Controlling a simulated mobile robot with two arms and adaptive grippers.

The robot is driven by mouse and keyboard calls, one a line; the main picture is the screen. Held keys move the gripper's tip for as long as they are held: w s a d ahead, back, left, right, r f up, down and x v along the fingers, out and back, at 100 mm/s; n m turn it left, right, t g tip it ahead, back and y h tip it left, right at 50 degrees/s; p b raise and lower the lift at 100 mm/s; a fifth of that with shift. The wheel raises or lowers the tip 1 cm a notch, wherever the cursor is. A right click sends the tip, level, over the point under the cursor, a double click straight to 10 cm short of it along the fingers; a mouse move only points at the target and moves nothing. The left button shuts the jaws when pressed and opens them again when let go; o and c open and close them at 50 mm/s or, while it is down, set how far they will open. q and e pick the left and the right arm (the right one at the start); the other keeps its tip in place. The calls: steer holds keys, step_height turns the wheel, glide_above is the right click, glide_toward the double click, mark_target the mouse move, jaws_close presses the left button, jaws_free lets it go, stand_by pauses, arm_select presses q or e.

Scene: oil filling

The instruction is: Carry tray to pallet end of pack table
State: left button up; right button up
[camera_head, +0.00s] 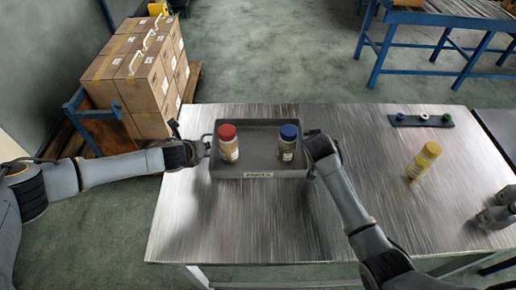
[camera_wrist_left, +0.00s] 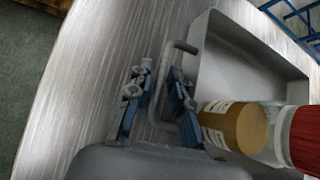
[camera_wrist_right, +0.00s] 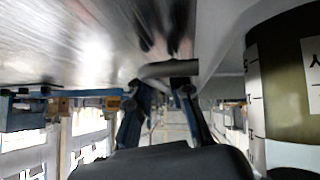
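The grey tray (camera_head: 260,129) sits on the metal pack table (camera_head: 240,230), left of its middle. A red-capped bottle (camera_head: 229,150) and a blue-capped bottle (camera_head: 287,150) stand upright in it. My left gripper (camera_head: 203,150) is at the tray's left handle. In the left wrist view that handle (camera_wrist_left: 184,46) runs between the fingers (camera_wrist_left: 155,100), which are apart. My right gripper (camera_head: 310,148) is at the tray's right side. In the right wrist view its fingers (camera_wrist_right: 160,92) are apart, with the right handle (camera_wrist_right: 165,69) at their tips; I see no firm grip.
Cartons (camera_head: 140,75) stand on a wooden pallet (camera_head: 190,85) beyond the table's left end. A yellow bottle (camera_head: 424,161) and a rack with small caps (camera_head: 422,119) are on the table's right part. Grey parts (camera_head: 497,213) lie at the right edge. The table left of the tray is bare.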

arm_select(q)
jaws_close()
arm_select(e)
jaws_close()
arm_select(q)
steer(key=shift+w+r, duration=0.1)
steer(key=shift+r, duration=0.15)
arm_select(e)
steer(key=shift+r, duration=0.25)
